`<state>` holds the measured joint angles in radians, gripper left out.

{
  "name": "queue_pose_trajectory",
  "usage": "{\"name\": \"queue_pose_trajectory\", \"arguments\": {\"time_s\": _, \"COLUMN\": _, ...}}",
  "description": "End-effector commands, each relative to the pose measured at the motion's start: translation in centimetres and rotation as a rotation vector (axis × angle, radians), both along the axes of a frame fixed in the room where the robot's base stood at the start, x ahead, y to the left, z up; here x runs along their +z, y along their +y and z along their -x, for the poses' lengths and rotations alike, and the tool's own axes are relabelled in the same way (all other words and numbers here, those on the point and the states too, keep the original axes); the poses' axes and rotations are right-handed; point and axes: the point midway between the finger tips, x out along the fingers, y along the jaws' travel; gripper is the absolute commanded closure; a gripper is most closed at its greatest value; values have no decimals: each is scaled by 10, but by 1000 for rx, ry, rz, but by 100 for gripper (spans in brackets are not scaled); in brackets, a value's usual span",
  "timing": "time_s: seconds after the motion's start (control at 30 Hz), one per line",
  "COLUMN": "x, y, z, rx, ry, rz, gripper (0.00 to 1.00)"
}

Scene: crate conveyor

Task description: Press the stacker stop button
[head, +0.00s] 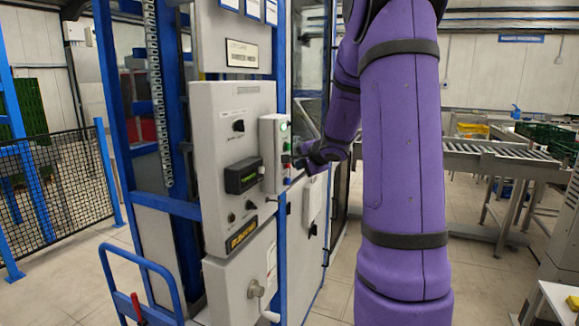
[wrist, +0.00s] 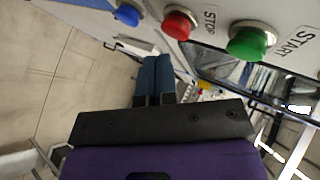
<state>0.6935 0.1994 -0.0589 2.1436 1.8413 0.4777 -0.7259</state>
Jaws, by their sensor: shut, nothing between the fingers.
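The red stop button (wrist: 178,25) shows at the top of the wrist view, with the label STOP beside it. The green START button (wrist: 252,40) is to its right and a blue button (wrist: 127,15) to its left. My gripper (wrist: 155,62) is shut and empty, with its blue-grey fingertips below the red button in the picture. I see no clear contact with it. In the head view my gripper (head: 296,162) is at the front of the grey button box (head: 270,150) on the stacker. There the red button is too small or hidden to tell.
The stacker's control panel (head: 228,125) carries knobs and a dark display. A blue hand-truck-like frame (head: 150,265) stands in front of it. A black mesh fence (head: 55,190) is at left, a roller conveyor (head: 495,152) at right. Open floor lies between stacker and conveyor.

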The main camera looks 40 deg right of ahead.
Motion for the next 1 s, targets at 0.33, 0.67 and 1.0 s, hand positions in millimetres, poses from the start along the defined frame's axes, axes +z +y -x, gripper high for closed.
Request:
{"name": "queue_pose_trajectory", "arguments": {"time_s": 0.33, "x": 0, "y": 2, "z": -3, "rx": 1, "ry": 0, "rz": 0, "gripper": 100}}
{"name": "queue_pose_trajectory", "arguments": {"time_s": 0.67, "x": 0, "y": 3, "z": -8, "rx": 0, "ry": 0, "rz": 0, "gripper": 100}}
{"name": "queue_pose_trajectory", "arguments": {"time_s": 1.0, "x": 0, "y": 4, "z": -9, "rx": 0, "ry": 0, "rz": 0, "gripper": 100}}
